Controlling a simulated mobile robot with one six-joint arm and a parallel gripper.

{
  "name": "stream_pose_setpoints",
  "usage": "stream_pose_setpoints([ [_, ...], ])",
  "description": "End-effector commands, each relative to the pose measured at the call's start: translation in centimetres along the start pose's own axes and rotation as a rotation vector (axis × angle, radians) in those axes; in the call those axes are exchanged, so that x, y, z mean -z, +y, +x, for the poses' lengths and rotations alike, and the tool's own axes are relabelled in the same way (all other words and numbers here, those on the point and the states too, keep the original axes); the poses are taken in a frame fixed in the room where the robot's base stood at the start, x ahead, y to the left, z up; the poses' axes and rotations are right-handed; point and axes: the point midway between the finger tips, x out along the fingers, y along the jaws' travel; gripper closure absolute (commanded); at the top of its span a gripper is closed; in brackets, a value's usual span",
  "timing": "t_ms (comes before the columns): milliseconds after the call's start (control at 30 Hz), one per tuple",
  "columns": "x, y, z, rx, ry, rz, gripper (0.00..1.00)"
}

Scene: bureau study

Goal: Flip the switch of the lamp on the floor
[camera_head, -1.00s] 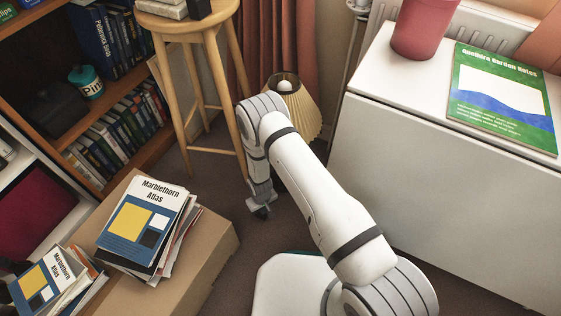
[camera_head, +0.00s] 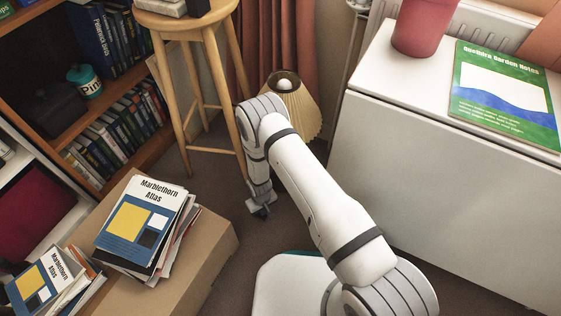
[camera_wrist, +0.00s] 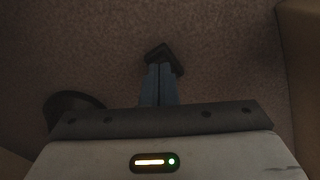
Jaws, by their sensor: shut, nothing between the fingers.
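The floor lamp shows in the head view as a pleated cream shade (camera_head: 300,108) with a pale bulb in its open top. It stands on the carpet behind my arm, which hides its lower part. I cannot make out its switch. My gripper (camera_head: 261,211) points down low over the carpet, in front of and left of the shade. In the wrist view my gripper (camera_wrist: 163,62) is shut and empty over bare carpet. A dark round thing (camera_wrist: 72,101) lies at left there, partly hidden by my gripper's body; I cannot tell what it is.
A wooden stool (camera_head: 188,90) stands close left of the lamp. A cardboard box (camera_head: 210,255) bearing books and papers is at lower left, beside a bookcase (camera_head: 150,150). A white cabinet (camera_head: 430,170) closes off the right. A curtain (camera_head: 262,50) hangs behind. Some carpet is clear around my gripper.

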Motion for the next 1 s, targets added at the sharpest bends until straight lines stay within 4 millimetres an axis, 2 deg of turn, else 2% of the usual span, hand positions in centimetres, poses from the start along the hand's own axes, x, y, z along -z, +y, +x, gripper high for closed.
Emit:
stream_pose_setpoints([
  [667, 0.0, 0.0, 0.9, 0.0, 0.0, 0.0, 1.0],
  [1000, 0.0, 0.0, -1.3, 0.0, 0.0, 0.0, 1.0],
])
